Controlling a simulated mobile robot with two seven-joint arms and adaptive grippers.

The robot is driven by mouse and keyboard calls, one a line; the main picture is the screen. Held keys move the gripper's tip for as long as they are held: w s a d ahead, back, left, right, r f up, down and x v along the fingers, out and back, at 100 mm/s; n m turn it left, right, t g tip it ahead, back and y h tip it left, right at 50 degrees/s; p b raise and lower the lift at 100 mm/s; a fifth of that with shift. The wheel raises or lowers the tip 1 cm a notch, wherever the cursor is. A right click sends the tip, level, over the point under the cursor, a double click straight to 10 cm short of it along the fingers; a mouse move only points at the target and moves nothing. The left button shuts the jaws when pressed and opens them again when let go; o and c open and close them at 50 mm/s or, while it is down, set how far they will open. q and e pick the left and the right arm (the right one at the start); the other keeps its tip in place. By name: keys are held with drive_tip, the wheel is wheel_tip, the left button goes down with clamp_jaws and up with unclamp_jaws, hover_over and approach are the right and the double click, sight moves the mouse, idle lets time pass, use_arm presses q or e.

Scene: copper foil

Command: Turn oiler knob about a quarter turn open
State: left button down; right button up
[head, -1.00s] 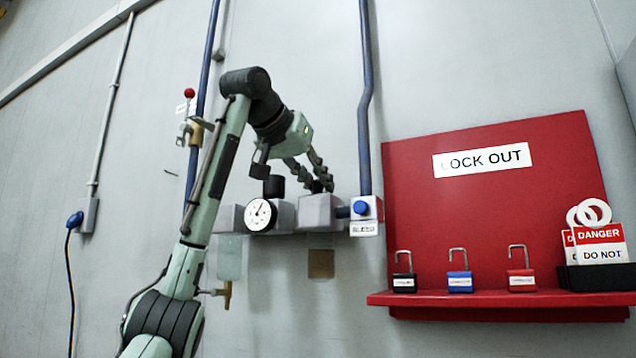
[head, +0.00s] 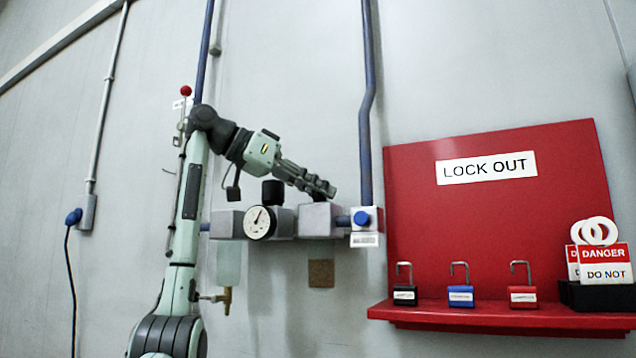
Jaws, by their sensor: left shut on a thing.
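The air-prep row on the wall has a left grey block (head: 226,224), a round white gauge (head: 259,222) with a black knob (head: 273,191) above it, and a right grey block (head: 319,220), which I take for the oiler. My left gripper (head: 324,189) is at the top of this right block, its fingers pointing right and slightly down. The fingers look closed together around the small oiler knob on top, which they hide. The knob's angle cannot be seen. My right gripper is not in view.
A red lockout board (head: 480,230) with several padlocks and danger tags stands at right. A brass valve (head: 226,299) hangs below the left block.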

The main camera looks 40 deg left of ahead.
use_arm(q)
drive_tip(key=shift+h, duration=0.3)
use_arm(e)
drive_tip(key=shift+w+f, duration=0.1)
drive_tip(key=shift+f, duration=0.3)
use_arm(q)
drive_tip(key=c, duration=1.4)
unclamp_jaws()
drive_tip(key=shift+c, duration=0.2)
drive_tip(key=v, duration=1.2)
